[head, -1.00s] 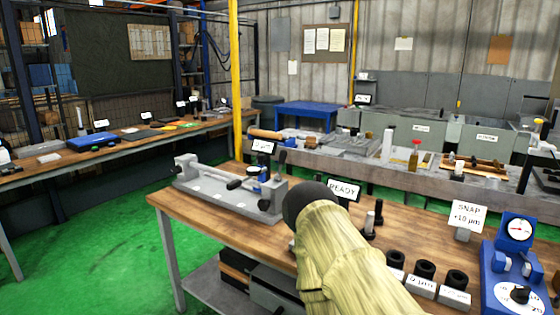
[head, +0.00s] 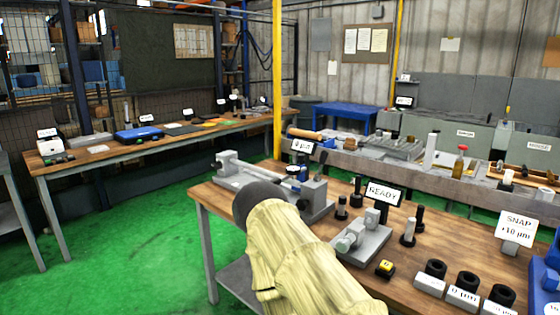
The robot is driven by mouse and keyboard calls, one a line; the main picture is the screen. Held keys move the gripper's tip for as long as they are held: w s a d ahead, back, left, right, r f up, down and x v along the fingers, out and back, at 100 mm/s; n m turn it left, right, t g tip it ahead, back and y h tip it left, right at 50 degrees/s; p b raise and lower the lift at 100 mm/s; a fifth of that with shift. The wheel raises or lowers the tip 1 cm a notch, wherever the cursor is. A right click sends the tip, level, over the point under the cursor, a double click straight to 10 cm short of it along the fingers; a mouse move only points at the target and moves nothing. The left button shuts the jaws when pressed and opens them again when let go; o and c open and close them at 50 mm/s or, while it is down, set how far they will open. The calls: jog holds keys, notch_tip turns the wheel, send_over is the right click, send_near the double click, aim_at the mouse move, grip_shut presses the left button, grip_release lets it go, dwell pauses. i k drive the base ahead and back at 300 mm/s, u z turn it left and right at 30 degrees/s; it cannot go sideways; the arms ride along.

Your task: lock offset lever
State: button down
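A long grey bench fixture (head: 228,172) lies on the wooden workbench, with a small dial reading head and a dark-tipped part at its right end. A smaller grey fixture (head: 372,240) with a pale knob stands in front of the READY display (head: 383,194). I cannot tell which small part on these fixtures is the offset lever, or whether it is locked. My arm, in a pale yellow sleeve with a dark rounded end, reaches up from the bottom and covers the near side of the long fixture. My gripper's fingers do not show.
A yellow and black block (head: 385,268), black rings on labelled blocks (head: 467,284) and a SNAP +10 µm sign (head: 518,228) stand at the right. Dark upright pins surround the READY display. Another long bench (head: 150,146) runs along the left. The green floor (head: 120,235) between is clear.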

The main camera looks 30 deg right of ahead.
aim_at(324, 155)
jog(key=u, duration=0.65)
jog(key=k, duration=0.8)
jog(key=z, duration=1.35)
jog(key=i, duration=0.5)
jog(key=u, duration=0.15)
